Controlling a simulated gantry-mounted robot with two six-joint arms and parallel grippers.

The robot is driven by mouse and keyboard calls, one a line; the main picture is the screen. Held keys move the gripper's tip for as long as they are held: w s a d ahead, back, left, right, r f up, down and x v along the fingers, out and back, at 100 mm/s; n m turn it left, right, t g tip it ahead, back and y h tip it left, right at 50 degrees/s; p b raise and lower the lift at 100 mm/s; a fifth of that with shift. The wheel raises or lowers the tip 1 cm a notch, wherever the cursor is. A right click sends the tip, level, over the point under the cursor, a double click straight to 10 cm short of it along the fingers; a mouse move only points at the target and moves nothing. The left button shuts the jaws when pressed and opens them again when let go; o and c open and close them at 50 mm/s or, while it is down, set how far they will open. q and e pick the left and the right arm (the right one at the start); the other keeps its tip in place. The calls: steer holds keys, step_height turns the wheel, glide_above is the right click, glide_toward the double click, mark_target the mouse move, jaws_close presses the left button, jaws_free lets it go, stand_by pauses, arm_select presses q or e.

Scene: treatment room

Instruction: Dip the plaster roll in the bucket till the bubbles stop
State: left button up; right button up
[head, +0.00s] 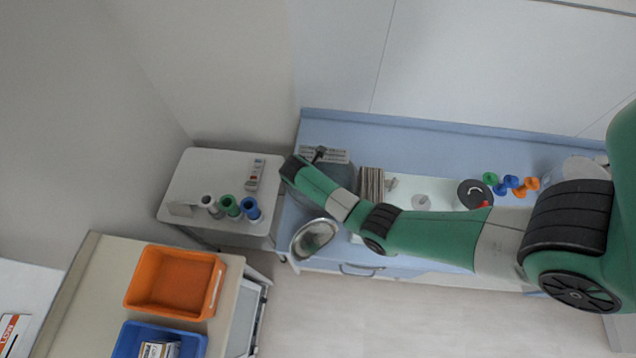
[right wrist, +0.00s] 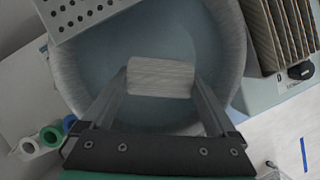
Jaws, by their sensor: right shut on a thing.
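The bucket (right wrist: 232,50) fills the middle of the right wrist view, a round pale tub with blue-grey inside. In the head view its grey side (head: 342,172) shows partly behind my right arm. My right gripper (right wrist: 161,80) is shut on the plaster roll (right wrist: 160,68), a whitish ribbed cylinder lying crosswise between the fingers. The roll is over the bucket's mouth, inside the rim's outline. I cannot tell whether it touches water, and no bubbles can be made out. In the head view the roll is hidden. My left gripper is not in view.
A perforated plate (right wrist: 88,14) overlaps the bucket's rim. A ribbed brown stack (head: 371,183) stands right beside the bucket. A metal bowl (head: 314,238) is at the counter's front edge. Coloured rolls (head: 230,206) stand on the white side table (head: 205,170).

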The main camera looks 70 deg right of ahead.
step_height(320, 180, down, 6)
steer(key=b, duration=0.3)
steer(key=shift+r+b, duration=0.15)
steer(key=shift+b, duration=0.25)
stand_by(4.5)
step_height(320, 180, up, 17)
steer(key=p, duration=1.7)
